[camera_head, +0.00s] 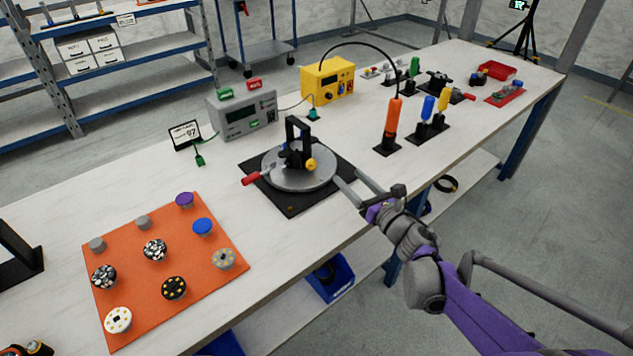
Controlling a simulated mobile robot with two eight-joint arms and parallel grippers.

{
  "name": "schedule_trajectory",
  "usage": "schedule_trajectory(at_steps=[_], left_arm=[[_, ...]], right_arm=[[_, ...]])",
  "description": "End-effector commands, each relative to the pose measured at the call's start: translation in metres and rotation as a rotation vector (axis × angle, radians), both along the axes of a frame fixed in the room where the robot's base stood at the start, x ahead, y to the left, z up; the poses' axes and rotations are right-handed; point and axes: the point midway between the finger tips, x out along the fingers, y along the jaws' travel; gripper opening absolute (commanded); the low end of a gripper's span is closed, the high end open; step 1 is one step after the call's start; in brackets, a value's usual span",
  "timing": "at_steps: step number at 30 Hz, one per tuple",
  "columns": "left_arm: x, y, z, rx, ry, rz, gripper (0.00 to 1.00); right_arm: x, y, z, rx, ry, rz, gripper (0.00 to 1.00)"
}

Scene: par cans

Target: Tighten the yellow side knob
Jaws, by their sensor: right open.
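The yellow side knob (311,164) sits on the front right of a black upright bracket (293,140). The bracket stands on a round grey metal plate (285,182) on a black square base (290,209). A red-handled lever (251,179) sticks out at the plate's left. My right gripper (353,187) is open and empty, just right of the plate, with its fingers pointing left towards the fixture. The knob lies apart from the fingers, up and to their left. My left gripper is not in view.
An orange mat (130,258) with several round pucks lies at the left. A grey meter box (243,116) and a yellow power unit (327,79) stand behind the fixture. An orange screwdriver (392,118) stands upright in a holder at the right.

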Motion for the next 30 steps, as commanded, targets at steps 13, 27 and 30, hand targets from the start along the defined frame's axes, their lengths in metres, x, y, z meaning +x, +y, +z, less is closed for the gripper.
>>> schedule_trajectory(at_steps=[13, 27, 30], left_arm=[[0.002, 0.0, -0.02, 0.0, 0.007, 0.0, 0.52], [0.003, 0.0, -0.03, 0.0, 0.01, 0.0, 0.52], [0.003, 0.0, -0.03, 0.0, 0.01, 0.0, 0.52]], right_arm=[[0.036, 0.042, -0.034, -0.183, -0.095, 0.126, 0.69], [0.088, 0.08, -0.033, -0.181, -0.094, 0.123, 0.69], [0.09, 0.081, -0.033, -0.181, -0.094, 0.122, 0.69]])
